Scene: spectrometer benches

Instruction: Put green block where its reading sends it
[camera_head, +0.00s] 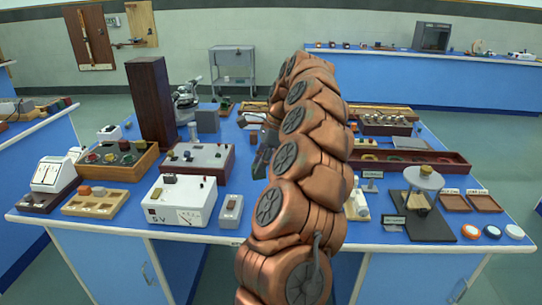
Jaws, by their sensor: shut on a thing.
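My gripper (264,157) is dark and shows only partly at the left edge of my copper-coloured arm, over the middle of the blue bench. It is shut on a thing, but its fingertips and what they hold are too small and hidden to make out. A wooden tray (119,174) on the left holds several coloured pieces, some greenish. A balance-like stand (424,180) with a pale round pan stands at the right.
A tall dark wooden column (152,105) and a microscope (188,103) stand at the back left. A switch box (199,158), a grey box (231,210) and a holed wooden block (96,202) stand near the front. Coloured discs (492,232) lie at the right corner.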

